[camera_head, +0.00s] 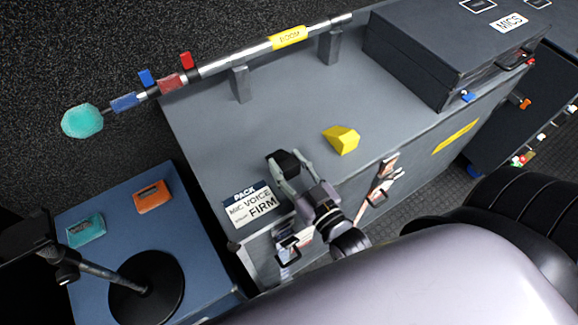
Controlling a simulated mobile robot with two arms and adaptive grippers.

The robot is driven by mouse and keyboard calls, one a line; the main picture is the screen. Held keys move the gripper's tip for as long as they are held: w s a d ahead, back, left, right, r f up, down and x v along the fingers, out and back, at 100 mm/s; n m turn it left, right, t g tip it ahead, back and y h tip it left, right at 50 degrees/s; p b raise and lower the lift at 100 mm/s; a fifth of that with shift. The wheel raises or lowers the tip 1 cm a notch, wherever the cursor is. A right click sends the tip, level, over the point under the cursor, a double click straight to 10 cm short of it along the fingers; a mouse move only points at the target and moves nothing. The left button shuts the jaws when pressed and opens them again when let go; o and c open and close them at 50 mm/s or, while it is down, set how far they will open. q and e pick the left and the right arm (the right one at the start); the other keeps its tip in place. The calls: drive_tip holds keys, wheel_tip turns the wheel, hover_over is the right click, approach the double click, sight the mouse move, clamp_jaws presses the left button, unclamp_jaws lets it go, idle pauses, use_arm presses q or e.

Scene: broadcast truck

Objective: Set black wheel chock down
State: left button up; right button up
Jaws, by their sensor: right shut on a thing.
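The black wheel chock (287,162) is between the fingertips of my right gripper (285,171). The gripper is shut on it, and its fingers cover part of its sides. The chock is over the grey case top (220,130), just behind the white label and left of a yellow wheel chock (342,139). I cannot tell whether the black chock touches the surface. The yellow chock sits on the case top, apart from the gripper. My left gripper is not in view.
A boom pole (240,58) with a teal tip lies on supports along the back edge. A dark MICS case (440,50) stands at the right. A white label card (250,204) lies at the front left. A blue case (190,225) at lower left bears a round black stand base (147,288).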

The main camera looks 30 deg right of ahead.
drive_tip(key=shift+f, duration=0.2)
drive_tip(key=shift+f, duration=0.2)
drive_tip(key=o, duration=1.2)
